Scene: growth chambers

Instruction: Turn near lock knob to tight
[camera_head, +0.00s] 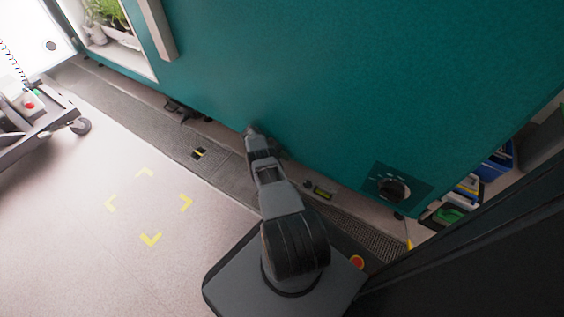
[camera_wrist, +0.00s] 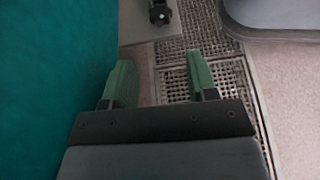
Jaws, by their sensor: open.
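My gripper (camera_head: 251,131) is close to the teal panel (camera_head: 300,90) in the head view. In the wrist view its two green fingers (camera_wrist: 159,65) stand apart with nothing between them, the panel to their left. A small black knob-like part (camera_wrist: 160,13) on a pale plate shows ahead of the fingers, apart from them. A small dark part (camera_head: 307,184) beside a green-yellow piece sits under the panel's lower edge in the head view. A larger black dial (camera_head: 393,189) is on the panel at right. I cannot read any knob's setting.
A floor grating (camera_head: 215,157) runs along the panel's foot. Pale floor (camera_head: 100,200) with yellow corner marks is clear at left. A wheeled cart (camera_head: 40,115) stands at far left. Blue and green bins (camera_head: 480,190) and a dark upright are at right.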

